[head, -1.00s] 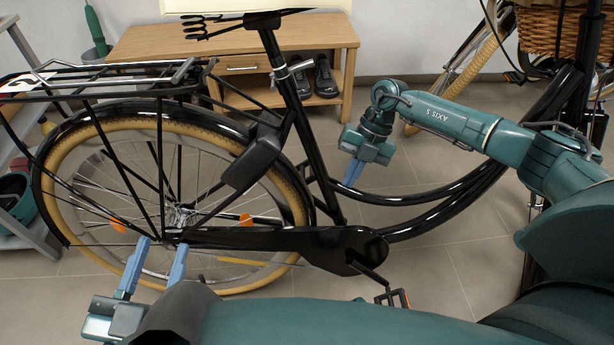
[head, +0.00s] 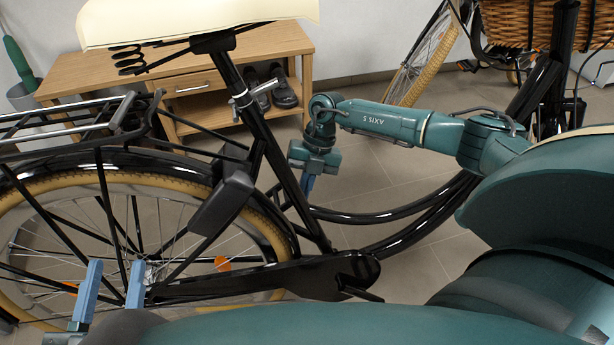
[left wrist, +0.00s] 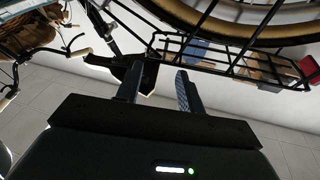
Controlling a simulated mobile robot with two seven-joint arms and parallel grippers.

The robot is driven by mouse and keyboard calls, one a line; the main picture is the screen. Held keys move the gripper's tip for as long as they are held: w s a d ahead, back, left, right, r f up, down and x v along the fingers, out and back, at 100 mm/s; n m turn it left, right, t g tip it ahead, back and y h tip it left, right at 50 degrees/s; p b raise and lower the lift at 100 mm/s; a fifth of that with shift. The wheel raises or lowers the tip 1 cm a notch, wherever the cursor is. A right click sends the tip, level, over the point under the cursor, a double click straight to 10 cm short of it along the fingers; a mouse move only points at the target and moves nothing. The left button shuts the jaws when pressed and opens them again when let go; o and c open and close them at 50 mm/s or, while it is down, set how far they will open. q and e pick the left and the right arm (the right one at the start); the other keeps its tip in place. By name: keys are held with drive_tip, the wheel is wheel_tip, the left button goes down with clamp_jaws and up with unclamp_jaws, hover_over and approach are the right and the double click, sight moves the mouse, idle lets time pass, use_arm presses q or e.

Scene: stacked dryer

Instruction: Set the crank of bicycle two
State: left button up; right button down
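A black bicycle (head: 330,240) with tan tyres and a cream saddle fills the head view. Its crank (head: 362,294) shows as a short black arm at the front end of the black chain case (head: 250,280); my own body hides the area below it and no pedal shows. My left gripper (head: 112,292) is open, with its blue fingers apart at lower left, by the rear wheel in the picture. In the left wrist view, its fingers (left wrist: 160,90) are apart, with a dark bicycle part beyond them. My right gripper (head: 308,183) is beyond the frame; its finger opening cannot be made out.
A wooden bench (head: 190,75) with a drawer and dark shoes (head: 284,88) stands against the back wall. Another tan-tyred wheel (head: 424,55) and a wicker basket (head: 520,22) are at upper right. Tiled floor is bare behind the frame.

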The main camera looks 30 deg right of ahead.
sight(286, 222)
drive_tip(key=x, duration=0.2)
drive_tip(key=b+x, duration=0.1)
drive_tip(key=x, duration=0.1)
drive_tip(key=w+b+x, duration=0.1)
drive_tip(key=x, duration=0.1)
drive_tip(key=shift+a+f, duration=0.1)
drive_tip(key=shift+a, duration=0.35)
drive_tip(key=shift+w+a+f+b, duration=0.25)
drive_tip(key=shift+a+f+b, duration=0.1)
drive_tip(key=shift+b, duration=0.15)
use_arm(q)
drive_tip(key=shift+w+d+r+t+h, duration=0.2)
drive_tip(key=shift+r+t+h, duration=0.2)
drive_tip(key=shift+r+h, duration=0.25)
use_arm(e)
drive_tip(key=shift+a, duration=0.15)
